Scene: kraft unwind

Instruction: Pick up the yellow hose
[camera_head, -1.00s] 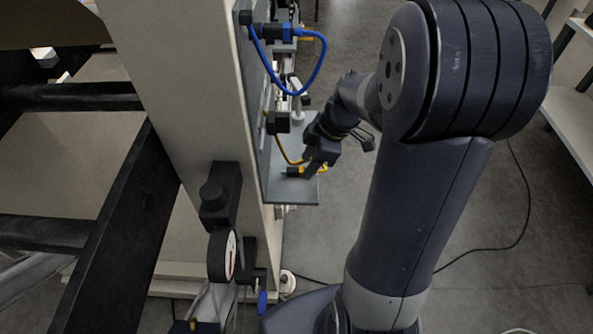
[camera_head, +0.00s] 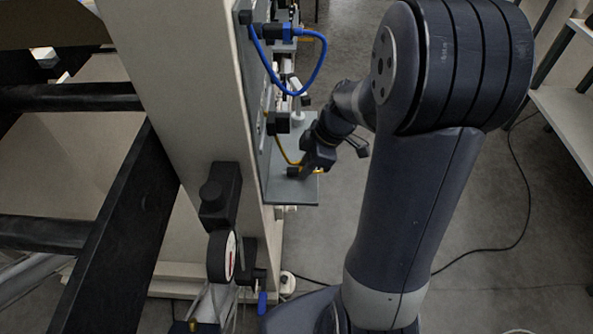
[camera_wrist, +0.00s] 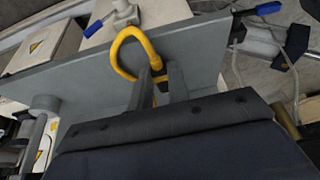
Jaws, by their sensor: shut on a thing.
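The yellow hose (camera_wrist: 122,49) arches in a loop over the grey shelf plate in the wrist view. One end of it runs down between the two fingers of my gripper (camera_wrist: 159,82), which are shut on it near a dark fitting. In the head view a short stretch of the yellow hose (camera_head: 283,152) shows beside the upright panel, left of my gripper (camera_head: 306,172). My gripper is low over the grey shelf plate (camera_head: 290,192). The gripped part of the hose is mostly hidden there.
A blue hose (camera_head: 322,68) loops from a fitting above the shelf. A white shelf (camera_head: 565,120) is at the far right. The grey floor between is mostly clear.

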